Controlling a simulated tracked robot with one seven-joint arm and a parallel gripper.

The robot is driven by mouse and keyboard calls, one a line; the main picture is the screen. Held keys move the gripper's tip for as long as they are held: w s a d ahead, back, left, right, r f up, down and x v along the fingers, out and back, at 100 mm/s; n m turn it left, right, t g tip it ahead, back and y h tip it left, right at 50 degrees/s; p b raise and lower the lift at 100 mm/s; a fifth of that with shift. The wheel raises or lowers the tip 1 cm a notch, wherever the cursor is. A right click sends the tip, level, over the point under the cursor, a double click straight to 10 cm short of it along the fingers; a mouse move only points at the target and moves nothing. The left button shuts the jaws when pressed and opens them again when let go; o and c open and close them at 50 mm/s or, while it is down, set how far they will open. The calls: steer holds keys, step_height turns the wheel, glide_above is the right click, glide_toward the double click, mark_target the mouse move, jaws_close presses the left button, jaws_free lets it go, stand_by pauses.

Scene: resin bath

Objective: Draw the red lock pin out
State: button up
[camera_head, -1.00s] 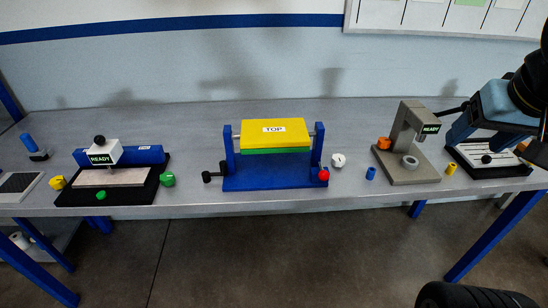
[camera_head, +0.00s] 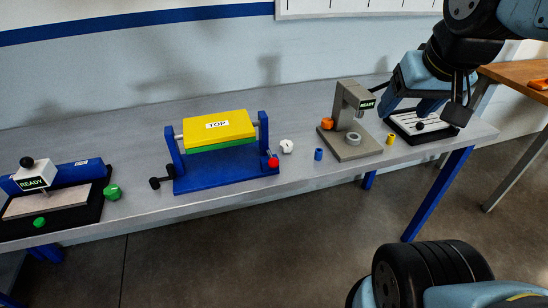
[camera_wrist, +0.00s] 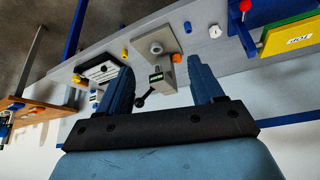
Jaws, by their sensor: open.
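The red lock pin (camera_head: 273,161) shows as a round red knob at the front right of the blue stand (camera_head: 225,175), by its right post. It also shows at the top edge of the wrist view (camera_wrist: 245,5). The stand carries a yellow block marked TOP (camera_head: 218,125) with a green layer under it. My gripper (camera_head: 410,104) is open and empty, well to the right of the pin, above the right end of the bench. Both fingers show spread apart in the wrist view (camera_wrist: 160,68).
A grey press (camera_head: 352,120) stands between my gripper and the stand. A white knob (camera_head: 287,146), a blue cylinder (camera_head: 318,154) and a yellow one (camera_head: 390,138) lie near the front edge. A black-based board (camera_head: 412,136) sits under my gripper. A wooden table (camera_head: 520,72) is at right.

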mark_target(273, 163)
steer(key=shift+c, duration=0.3)
steer(key=shift+c, duration=0.7)
steer(key=shift+w+a, duration=0.2)
steer(key=shift+w, duration=0.15)
steer(key=shift+c, duration=0.9)
steer(key=w+a+m+g, duration=0.1)
steer(key=w+a, duration=0.1)
steer(key=w, duration=0.1)
steer(key=w+a+f+m+g, duration=0.1)
steer(key=w, duration=0.2)
steer(key=w+a+f+m+g+y, duration=0.1)
steer(key=w+a, duration=0.1)
steer(key=w, duration=0.1)
steer(key=shift+w+a+m+g, duration=0.3)
steer(key=shift+w+a, duration=0.05)
steer(key=shift+w, duration=0.05)
jaws_close()
steer(key=w+a+f+m+g+y, duration=0.1)
steer(key=w+a+f+m+g, duration=0.35)
steer(key=w+a+f, duration=0.5)
steer(key=shift+s+a+f, duration=0.7)
steer(key=shift+a+f, duration=0.15)
steer(key=shift+f, duration=0.8)
steer(key=shift+s+a+f, duration=0.75)
steer(key=shift+a+f, duration=0.05)
steer(key=shift+f, duration=0.9)
steer(key=shift+s+a+f, duration=0.7)
steer(key=shift+a+f, duration=0.15)
steer(key=shift+f, duration=0.8)
